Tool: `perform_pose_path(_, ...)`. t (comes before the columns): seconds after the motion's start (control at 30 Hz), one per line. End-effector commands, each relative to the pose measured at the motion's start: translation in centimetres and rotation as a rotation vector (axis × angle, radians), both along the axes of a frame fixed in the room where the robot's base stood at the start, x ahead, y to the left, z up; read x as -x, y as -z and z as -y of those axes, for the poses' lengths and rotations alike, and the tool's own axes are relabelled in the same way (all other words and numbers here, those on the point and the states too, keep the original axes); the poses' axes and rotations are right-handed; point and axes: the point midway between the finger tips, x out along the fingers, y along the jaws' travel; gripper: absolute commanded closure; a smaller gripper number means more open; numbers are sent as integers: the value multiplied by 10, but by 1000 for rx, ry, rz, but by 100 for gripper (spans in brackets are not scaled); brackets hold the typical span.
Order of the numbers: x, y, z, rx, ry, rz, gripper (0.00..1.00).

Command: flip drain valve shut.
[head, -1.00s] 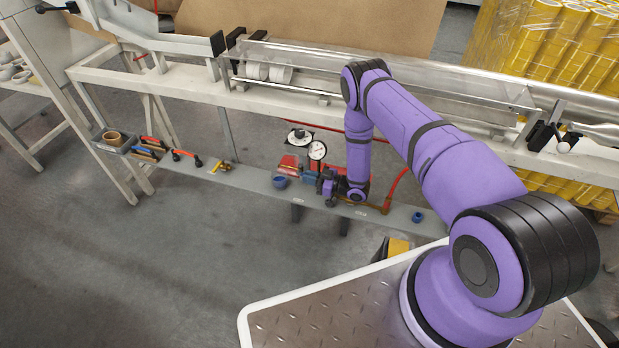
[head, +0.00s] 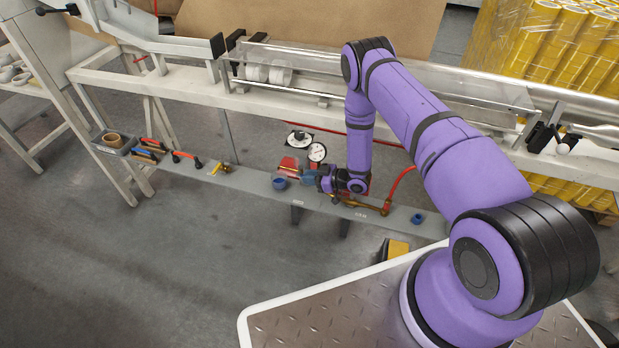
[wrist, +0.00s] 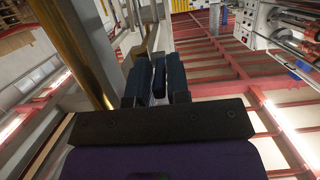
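My gripper (head: 308,178) is low over the shelf, fingers pointing left, beside a red part below the round gauge (head: 317,153). In the wrist view its dark fingers (wrist: 159,82) sit close together. A narrow dark strip shows between them, and I cannot tell if it is a held thing. A brass pipe (head: 366,206) with a red hose (head: 402,180) runs along the shelf to the right of the gripper, below my wrist. No drain valve handle can be clearly made out; my gripper and wrist cover part of this area.
The grey shelf (head: 247,180) holds a blue cup (head: 280,183), a yellow fitting (head: 220,168), red-handled tools (head: 186,157) and another blue piece (head: 417,218). The white machine rail (head: 180,87) runs above. Floor in front at left is clear.

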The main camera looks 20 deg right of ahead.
Motion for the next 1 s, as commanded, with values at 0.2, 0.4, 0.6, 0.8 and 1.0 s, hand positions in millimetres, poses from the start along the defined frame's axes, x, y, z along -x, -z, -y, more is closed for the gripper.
perform_pose_path(0.2, 0, 0, 0, -1, 0, 1, 64)
perform_pose_path(0.4, 2, -1, 3, -1, 1, 0, 64)
perform_pose_path(0.6, 15, -8, 23, -1, 3, 0, 64)
perform_pose_path(0.8, 37, -17, 53, 0, 3, 0, 64)
perform_pose_path(1.0, 54, -24, 76, 0, 3, 0, 64)
